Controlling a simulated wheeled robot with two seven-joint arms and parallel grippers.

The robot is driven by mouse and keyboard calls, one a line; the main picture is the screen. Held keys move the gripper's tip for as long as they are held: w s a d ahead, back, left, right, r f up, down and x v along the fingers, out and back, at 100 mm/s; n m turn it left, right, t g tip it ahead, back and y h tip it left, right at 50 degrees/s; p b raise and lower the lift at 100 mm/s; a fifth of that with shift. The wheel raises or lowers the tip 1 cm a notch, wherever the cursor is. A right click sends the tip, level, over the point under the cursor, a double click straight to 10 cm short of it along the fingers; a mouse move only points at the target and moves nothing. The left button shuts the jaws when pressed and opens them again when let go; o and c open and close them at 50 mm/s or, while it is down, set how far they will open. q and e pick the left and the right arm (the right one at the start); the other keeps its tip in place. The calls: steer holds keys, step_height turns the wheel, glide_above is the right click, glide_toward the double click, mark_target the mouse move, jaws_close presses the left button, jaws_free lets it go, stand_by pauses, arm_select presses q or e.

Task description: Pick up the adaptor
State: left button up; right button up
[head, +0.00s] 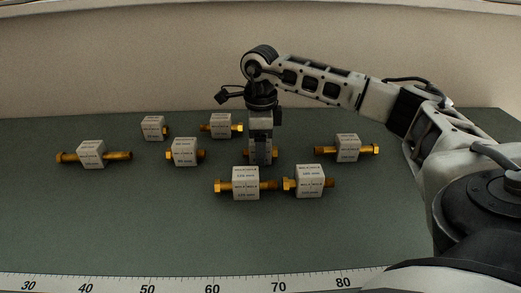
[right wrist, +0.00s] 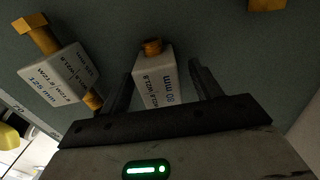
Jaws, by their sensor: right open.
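Several brass adaptors with white label blocks lie on the green table. My right gripper (head: 261,160) points down over one of them near the middle of the group. In the right wrist view its two dark fingers are apart, with an adaptor (right wrist: 154,75) between them. Its white block reads "80 mm" and a brass end shows beyond it. I see a gap beside the block, and no grip on it. In the head view the gripper mostly hides this adaptor. My left gripper is not in view.
Close in front stand two adaptors, one labelled 125 mm (head: 246,183) and another to its right (head: 310,181). Others lie left (head: 91,154), back (head: 221,125) and right (head: 347,148). A ruler (head: 180,283) runs along the front edge. The front left of the table (head: 100,225) is clear.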

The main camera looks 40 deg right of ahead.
steer(key=shift+f, duration=0.65)
steer(key=c, duration=1.1)
steer(key=shift+r, duration=0.2)
